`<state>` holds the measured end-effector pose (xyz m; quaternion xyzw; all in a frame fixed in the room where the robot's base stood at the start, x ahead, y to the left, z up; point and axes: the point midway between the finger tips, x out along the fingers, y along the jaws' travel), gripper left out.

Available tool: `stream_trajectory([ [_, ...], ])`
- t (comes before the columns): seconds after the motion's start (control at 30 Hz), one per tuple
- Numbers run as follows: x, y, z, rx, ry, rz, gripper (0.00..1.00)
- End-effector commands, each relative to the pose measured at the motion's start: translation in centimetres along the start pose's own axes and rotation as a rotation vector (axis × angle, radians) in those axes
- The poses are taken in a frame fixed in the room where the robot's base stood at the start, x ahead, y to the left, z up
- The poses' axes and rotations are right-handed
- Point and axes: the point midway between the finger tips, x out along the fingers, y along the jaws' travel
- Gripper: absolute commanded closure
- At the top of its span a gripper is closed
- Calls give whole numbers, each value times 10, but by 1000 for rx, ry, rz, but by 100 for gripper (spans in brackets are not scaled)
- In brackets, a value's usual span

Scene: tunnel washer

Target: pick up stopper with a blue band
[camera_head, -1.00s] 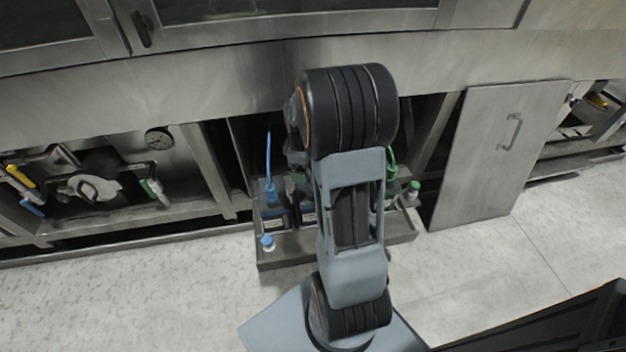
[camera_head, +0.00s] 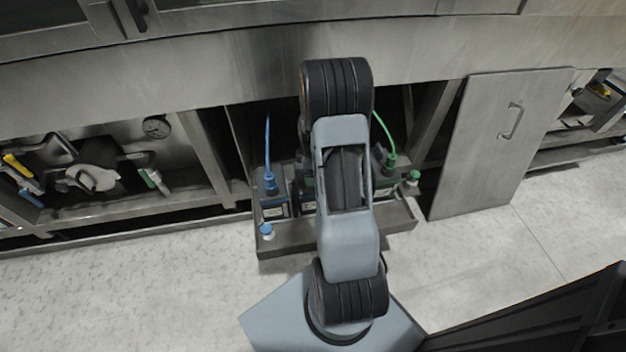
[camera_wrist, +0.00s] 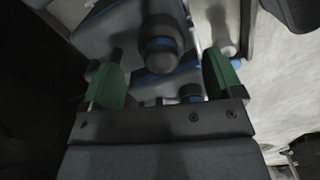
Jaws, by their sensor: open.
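In the head view a small white stopper with blue on it (camera_head: 267,231) stands at the front left of a grey tray (camera_head: 290,241). In the wrist view a dark rounded piece with a blue band (camera_wrist: 160,47) lies beyond and between my gripper's (camera_wrist: 165,80) two green fingertips. A pale piece with a blue ring (camera_wrist: 228,47) shows just past the right finger. I cannot tell for certain which of these two is the stopper. My gripper is open, with nothing visibly held. In the head view my arm hides the gripper.
Canisters on the tray carry a blue lance with hose (camera_head: 270,183) and a green one (camera_head: 389,160). A green-topped piece (camera_head: 413,178) stands at the tray's right. A grey door panel (camera_head: 490,150) leans at right. A steel cabinet overhangs the tray. Floor in front is clear.

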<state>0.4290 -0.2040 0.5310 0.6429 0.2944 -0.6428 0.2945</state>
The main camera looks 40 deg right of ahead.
Motion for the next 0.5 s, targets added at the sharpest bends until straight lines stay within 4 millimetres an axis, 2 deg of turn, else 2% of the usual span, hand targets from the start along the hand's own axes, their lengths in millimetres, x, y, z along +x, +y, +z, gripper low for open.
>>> stream_trajectory([
  [0.33, 45, -3, 2, 0, 0, -2, 14],
  [0.5, 49, -3, 2, 0, 0, 0, 14],
])
